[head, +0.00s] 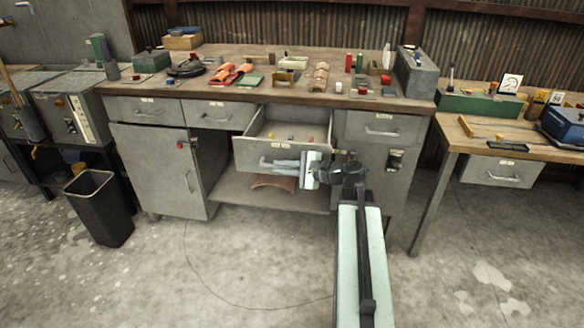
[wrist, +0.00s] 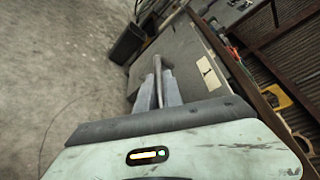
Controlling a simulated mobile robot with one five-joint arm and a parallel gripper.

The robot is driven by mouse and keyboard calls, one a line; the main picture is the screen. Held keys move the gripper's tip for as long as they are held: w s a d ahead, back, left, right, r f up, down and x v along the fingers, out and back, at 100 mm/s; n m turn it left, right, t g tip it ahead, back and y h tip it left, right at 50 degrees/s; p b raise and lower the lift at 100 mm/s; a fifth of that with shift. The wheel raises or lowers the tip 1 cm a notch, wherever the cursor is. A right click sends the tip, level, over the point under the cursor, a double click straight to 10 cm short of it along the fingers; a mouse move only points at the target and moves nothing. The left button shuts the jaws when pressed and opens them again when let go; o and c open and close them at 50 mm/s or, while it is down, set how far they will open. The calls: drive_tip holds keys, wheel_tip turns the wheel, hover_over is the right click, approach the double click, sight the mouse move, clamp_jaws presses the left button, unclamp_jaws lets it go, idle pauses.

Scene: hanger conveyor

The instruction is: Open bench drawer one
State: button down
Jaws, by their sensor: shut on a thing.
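A grey bench drawer (head: 248,157) stands pulled out of the workbench, left of the right-hand cabinet. Several small items lie inside it. My gripper (head: 274,162) is at its front, with the fingers shut on the drawer handle (head: 264,160). In the wrist view, my gripper's fingers (wrist: 156,95) close around the bar-like handle (wrist: 158,68), beside the grey drawer front (wrist: 185,65) with its pale label (wrist: 208,72). The drawer's label is too small to read, so I cannot tell its number.
Two shut drawers (head: 145,108) sit to the left and one shut drawer (head: 378,131) to the right. A cabinet door (head: 155,170) is below left. A black bin (head: 98,208) stands on the floor. Tools crowd the benchtop (head: 300,97). The floor in front is clear.

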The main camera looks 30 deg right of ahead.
drive_tip(key=shift+s+a, duration=0.15)
drive_tip(key=c, duration=1.5)
unclamp_jaws()
drive_tip(key=shift+a, duration=0.1)
drive_tip(key=p+v, duration=0.1)
drive_tip(key=v, duration=0.6)
drive_tip(key=shift+s+d+p, duration=0.25)
drive_tip(key=shift+s+p, duration=0.05)
